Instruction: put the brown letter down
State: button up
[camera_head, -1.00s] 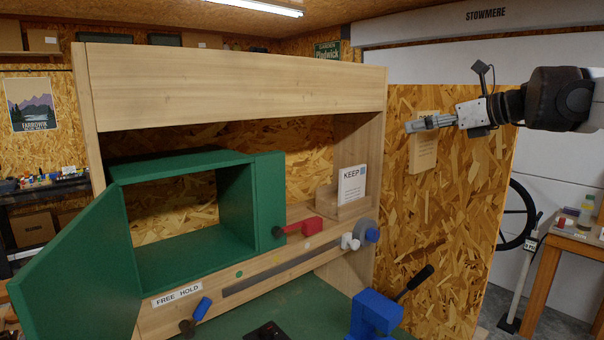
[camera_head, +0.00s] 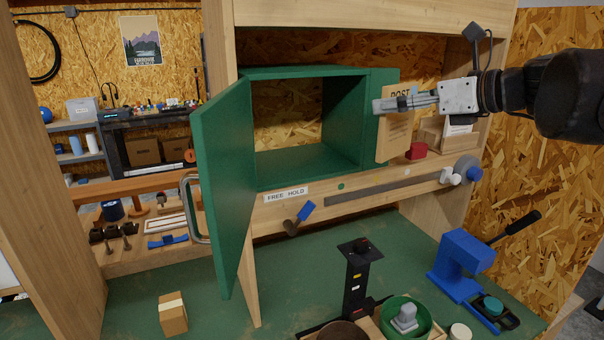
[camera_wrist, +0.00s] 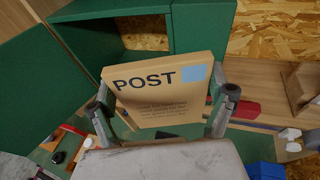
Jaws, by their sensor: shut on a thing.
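The brown letter (camera_head: 393,145), marked POST with a blue square, is upright in my gripper (camera_head: 384,104). It also shows in the wrist view (camera_wrist: 160,105), with one finger at each side edge. My gripper is shut on it. In the head view the letter hangs in front of the right side of the green box (camera_head: 376,78). The box is open at the front, and its door (camera_head: 222,180) stands swung out to the left. The inside that shows looks empty. From these views I cannot tell whether the letter touches the box.
A wooden holder with a white card (camera_head: 458,129) stands right of the box. A red block (camera_head: 416,151) sits on the ledge below the letter. A blue press (camera_head: 462,262), a black post (camera_head: 357,285) and a green bowl (camera_head: 384,318) stand on the bench.

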jog(key=s+a+f, duration=0.2)
jog(key=a, duration=0.4)
jog(key=w+a+f+y+p, duration=0.1)
jog(key=w+a+f+p, duration=0.2)
jog(key=w+a, duration=0.8)
jog(key=shift+w+a+f+n+g, duration=0.3)
jog(key=shift+w+a+f+n, duration=0.15)
jog(key=shift+a, duration=0.6)
jog(key=shift+s, duration=0.1)
jog(key=shift+f, duration=0.2)
jog(key=o, duration=1)
jog(key=shift+o, duration=1)
jog(key=shift+r, duration=0.1)
